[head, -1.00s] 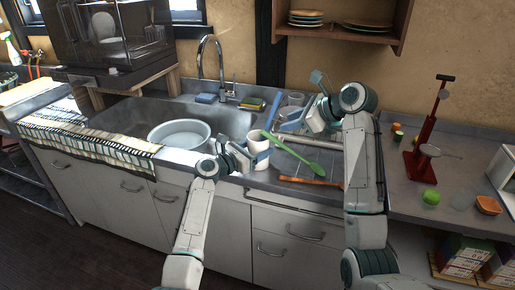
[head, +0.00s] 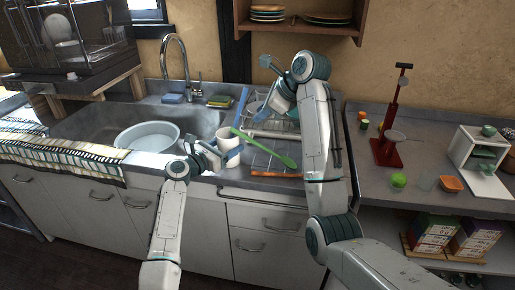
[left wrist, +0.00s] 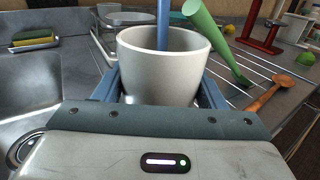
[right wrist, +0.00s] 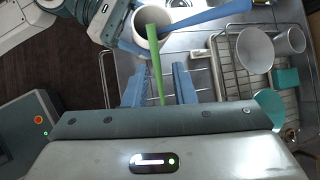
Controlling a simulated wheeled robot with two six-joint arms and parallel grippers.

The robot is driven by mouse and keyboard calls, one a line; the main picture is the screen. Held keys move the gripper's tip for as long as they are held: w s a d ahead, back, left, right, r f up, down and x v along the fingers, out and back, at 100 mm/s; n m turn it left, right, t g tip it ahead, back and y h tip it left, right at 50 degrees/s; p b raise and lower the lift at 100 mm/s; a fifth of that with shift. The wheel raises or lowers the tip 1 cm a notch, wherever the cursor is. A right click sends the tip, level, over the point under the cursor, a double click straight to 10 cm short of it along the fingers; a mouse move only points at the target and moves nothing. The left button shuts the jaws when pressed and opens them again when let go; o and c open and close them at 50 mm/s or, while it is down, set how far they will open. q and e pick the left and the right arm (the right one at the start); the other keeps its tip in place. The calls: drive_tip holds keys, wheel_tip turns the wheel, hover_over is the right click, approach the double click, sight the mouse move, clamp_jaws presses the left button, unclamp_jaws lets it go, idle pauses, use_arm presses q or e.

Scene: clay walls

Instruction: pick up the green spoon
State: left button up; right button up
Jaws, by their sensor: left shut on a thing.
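My left gripper (head: 212,153) is shut around the cup's sides. The left wrist view shows the cup (left wrist: 163,72) between its fingers, with the green spoon (left wrist: 215,45) slanting over the rim. A blue utensil (right wrist: 212,17) also stands in the cup. In the right wrist view my right gripper (right wrist: 157,72) is open, and the green spoon (right wrist: 155,62) runs between its fingers in the picture. I cannot tell the depth between them. The gripper's body hides the spoon's near end.
A dish rack (head: 284,130) with cups is behind the spoon. An orange-brown spoon (head: 272,155) lies on the counter. The sink holds a pale basin (head: 147,138). A red stand (head: 388,145) and a green fruit (head: 398,180) are on the right counter, which has free room in front.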

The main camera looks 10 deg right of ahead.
sight(243, 135)
drive_tip(key=w+a+f+h, duration=0.1)
drive_tip(key=f, duration=0.2)
drive_tip(key=w+a+f+g+h, duration=0.1)
drive_tip(key=a+f, duration=0.1)
drive_tip(key=f, duration=0.2)
drive_tip(key=w+a+f, duration=0.2)
drive_tip(key=f, duration=0.1)
drive_tip(key=shift+a+f+h, duration=0.1)
drive_tip(key=shift+f+h, duration=0.1)
drive_tip(key=shift+h, duration=0.2)
drive_tip(key=shift+w, duration=0.1)
clamp_jaws()
